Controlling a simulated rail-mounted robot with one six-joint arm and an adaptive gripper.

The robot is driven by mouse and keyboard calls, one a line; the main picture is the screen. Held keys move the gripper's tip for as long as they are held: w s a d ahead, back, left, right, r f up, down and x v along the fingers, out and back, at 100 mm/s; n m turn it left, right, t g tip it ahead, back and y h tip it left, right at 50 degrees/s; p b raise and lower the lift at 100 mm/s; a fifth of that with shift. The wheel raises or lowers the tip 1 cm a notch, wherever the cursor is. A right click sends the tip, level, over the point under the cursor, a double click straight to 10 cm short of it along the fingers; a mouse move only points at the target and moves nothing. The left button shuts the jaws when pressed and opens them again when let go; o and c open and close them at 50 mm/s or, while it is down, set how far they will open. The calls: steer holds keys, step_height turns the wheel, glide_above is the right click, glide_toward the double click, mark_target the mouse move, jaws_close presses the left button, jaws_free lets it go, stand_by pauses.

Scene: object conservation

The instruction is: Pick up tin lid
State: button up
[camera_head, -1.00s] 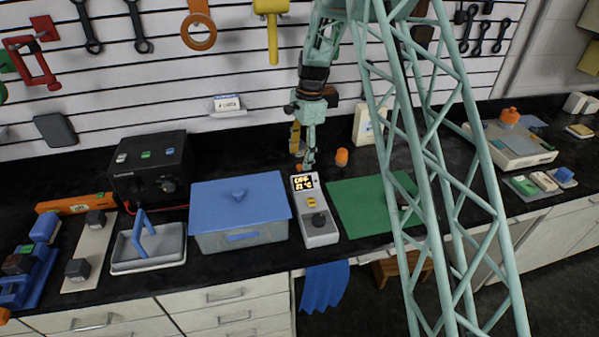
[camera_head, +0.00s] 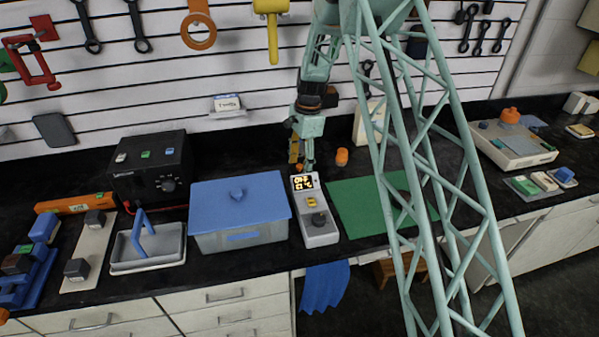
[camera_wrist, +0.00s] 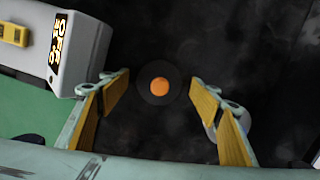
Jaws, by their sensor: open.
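A dark round disc with an orange centre (camera_wrist: 160,86), which I take to be the tin lid, lies on the black bench top in the wrist view. My gripper (camera_wrist: 157,80) is open above it, with one yellow-padded finger on each side and the disc in the gap. I see no finger touching it. In the head view my gripper (camera_head: 307,166) points down behind the grey meter, and a small orange spot (camera_head: 299,167) shows beside its tip. The dark disc hardly stands out from the bench there.
The grey meter (camera_head: 317,222) with its lit display stands just in front. The green mat (camera_head: 352,207) lies to the right and the blue-lidded bin (camera_head: 238,205) to the left. An orange cylinder (camera_head: 341,157) stands close to the gripper's right.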

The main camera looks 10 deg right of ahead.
mark_target(300, 165)
steer(key=shift+c, duration=0.3)
steer(key=c, duration=0.8)
steer(key=shift+r, duration=0.15)
steer(key=shift+r+p, duration=0.35)
steer(key=shift+r, duration=4.5)
steer(key=shift+s+r+n+g+h+b, duration=0.2)
steer(key=shift+s+n+b, duration=0.5)
steer(key=shift+s+n, duration=1.85)
steer(key=shift+s+f+n+g+h+b, duration=0.2)
steer(key=shift+s+n+b, duration=0.55)
steer(key=shift+s+n, duration=1.75)
steer(key=shift+s+r+n+g+h+b, duration=0.25)
steer(key=shift+s+n+b, duration=0.45)
steer(key=shift+s+n, duration=1.85)
